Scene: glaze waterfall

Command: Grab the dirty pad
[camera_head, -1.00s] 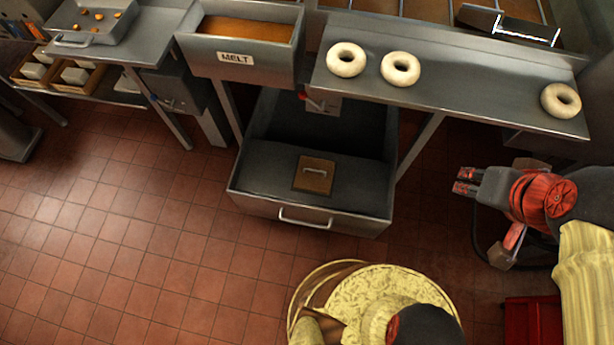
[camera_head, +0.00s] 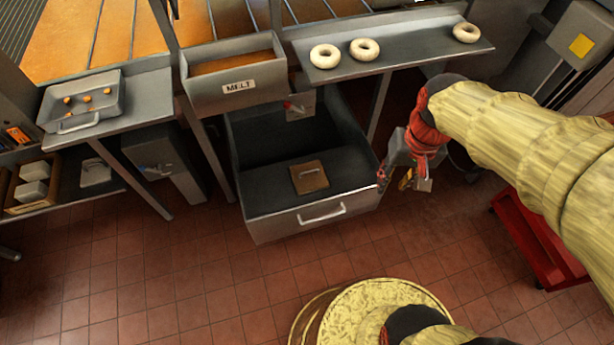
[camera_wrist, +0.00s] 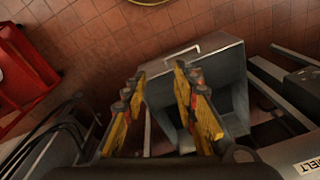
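A brown square pad with a grey handle (camera_head: 309,177) lies on the dark inner slope of the open grey bin (camera_head: 322,214) under the counter. I take it for the dirty pad, though dirt on it cannot be made out. My gripper (camera_head: 393,180) is just right of the bin, apart from the pad, pointing downward. In the wrist view my gripper (camera_wrist: 160,85) has its two yellow and black fingers spread, with nothing between them. The bin (camera_wrist: 218,60) shows behind and right of the fingers there. The pad cannot be made out in the wrist view.
The MELT trough (camera_head: 233,84) and a steel shelf (camera_head: 415,47) with three pale rings stand above the bin. A tray (camera_head: 85,105) with orange bits is at left, and white blocks in a wooden box (camera_head: 32,190) are below it. A red cabinet (camera_head: 535,240) stands right. Front floor is clear.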

